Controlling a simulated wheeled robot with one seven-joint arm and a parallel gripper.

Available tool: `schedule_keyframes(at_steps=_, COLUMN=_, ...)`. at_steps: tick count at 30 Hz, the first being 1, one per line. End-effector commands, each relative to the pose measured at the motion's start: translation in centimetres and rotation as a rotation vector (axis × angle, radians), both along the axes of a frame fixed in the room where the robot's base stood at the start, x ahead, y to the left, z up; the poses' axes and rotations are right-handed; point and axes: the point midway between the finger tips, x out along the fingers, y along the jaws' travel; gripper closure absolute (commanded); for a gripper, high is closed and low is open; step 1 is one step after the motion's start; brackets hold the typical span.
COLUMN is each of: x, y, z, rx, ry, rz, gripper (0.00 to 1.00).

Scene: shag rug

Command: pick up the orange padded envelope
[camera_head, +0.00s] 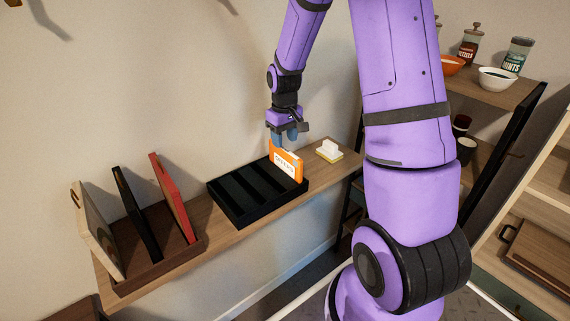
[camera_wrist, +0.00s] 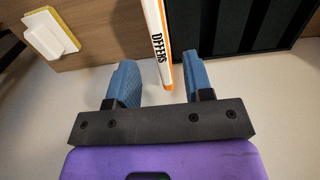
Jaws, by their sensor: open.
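The orange padded envelope (camera_head: 286,162) with a white label stands on edge in the right end of a black slotted tray (camera_head: 232,212) on the wall shelf. In the wrist view the envelope (camera_wrist: 158,45) shows edge-on, with its printed label facing left. My gripper (camera_head: 289,136) is just above the envelope's top edge in the head view. In the wrist view my gripper (camera_wrist: 160,78) is open, with one blue finger on each side of the envelope's near end. I see a gap on both sides of it. The tray (camera_wrist: 235,25) also shows in the wrist view, to the right.
A white and yellow block (camera_head: 329,151) lies on the shelf right of the tray. A brown rack (camera_head: 160,262) with several upright boards stands at the left. The wall is close behind. A shelf unit with bowls (camera_head: 497,79) and jars stands at the right.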

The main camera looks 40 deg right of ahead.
Motion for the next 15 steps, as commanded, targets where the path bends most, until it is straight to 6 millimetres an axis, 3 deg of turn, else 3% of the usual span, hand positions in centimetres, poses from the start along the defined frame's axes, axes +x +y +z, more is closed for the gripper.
schedule_keyframes(at_steps=15, x=-0.4, y=0.1, z=-5.2, rx=0.0, ry=0.001, rz=0.0, gripper=0.53)
